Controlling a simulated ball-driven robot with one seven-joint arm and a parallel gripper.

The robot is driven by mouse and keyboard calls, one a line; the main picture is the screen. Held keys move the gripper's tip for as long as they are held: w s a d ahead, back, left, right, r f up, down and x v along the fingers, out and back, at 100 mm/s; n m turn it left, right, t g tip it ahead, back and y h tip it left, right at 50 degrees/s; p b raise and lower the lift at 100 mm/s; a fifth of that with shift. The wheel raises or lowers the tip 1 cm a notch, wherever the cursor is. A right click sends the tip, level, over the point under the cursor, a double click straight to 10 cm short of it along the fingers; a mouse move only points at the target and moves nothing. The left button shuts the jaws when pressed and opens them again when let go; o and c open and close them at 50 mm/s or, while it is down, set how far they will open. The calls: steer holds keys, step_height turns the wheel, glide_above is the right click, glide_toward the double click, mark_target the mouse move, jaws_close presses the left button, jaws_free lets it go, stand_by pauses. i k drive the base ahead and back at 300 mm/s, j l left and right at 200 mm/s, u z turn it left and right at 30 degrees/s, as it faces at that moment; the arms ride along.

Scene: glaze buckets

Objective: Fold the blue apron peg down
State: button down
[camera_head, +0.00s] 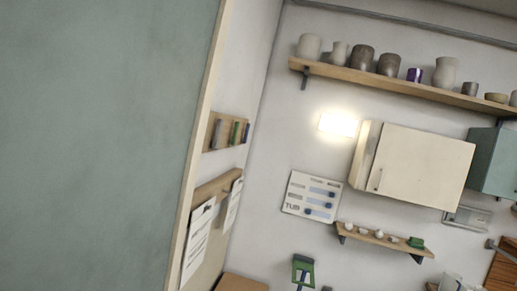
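A small wooden board (228,133) is fixed to the side wall left of the room's corner, tilted in this view. It carries a row of narrow upright pieces that look like folding pegs: a grey one, a green one and, at the right end, a dark blue one (246,132). The blue piece is small and seen nearly edge-on; I cannot tell whether it is folded up or down. My gripper is not in view.
A large grey-green panel (100,140) with a wooden edge fills the left, close by. White sheets (197,241) hang below the pegs. A pot shelf (400,83), cream cabinet (415,165), white chart (312,196) and small shelf (385,240) are on the far wall.

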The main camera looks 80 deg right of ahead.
mark_target(247, 134)
steer(key=z, duration=2.2)
steer(key=i+l+z, duration=0.4)
steer(key=i, duration=0.55)
steer(key=i+l+z, duration=0.1)
steer(key=i+z, duration=0.35)
steer(key=i, duration=0.5)
